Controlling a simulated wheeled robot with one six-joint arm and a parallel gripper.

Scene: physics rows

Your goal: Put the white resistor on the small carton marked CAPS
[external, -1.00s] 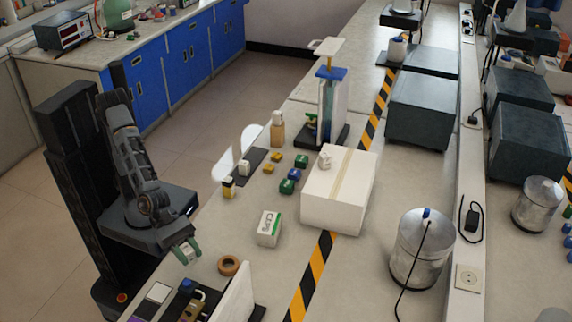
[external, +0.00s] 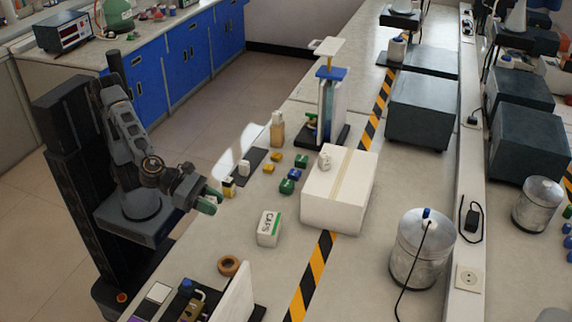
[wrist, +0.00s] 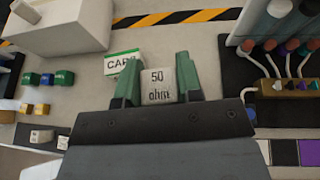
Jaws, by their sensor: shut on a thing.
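My gripper (wrist: 157,90) is shut on a white block marked "50 ohm", the white resistor (wrist: 158,88), with one green finger on each side of it. In the external view my gripper (external: 211,202) is raised near the bench's left edge, and the resistor is mostly hidden there. The small CAPS carton (external: 269,228), white with a green strip, stands on the bench to the right of my gripper, apart from it. It also shows in the wrist view (wrist: 121,65), beyond the left finger, with its lower right part hidden.
A large white box (external: 333,205) with a small white item on top stands behind the CAPS carton. Several green, blue and yellow blocks (external: 287,187) lie to its left. Bench around the carton is clear.

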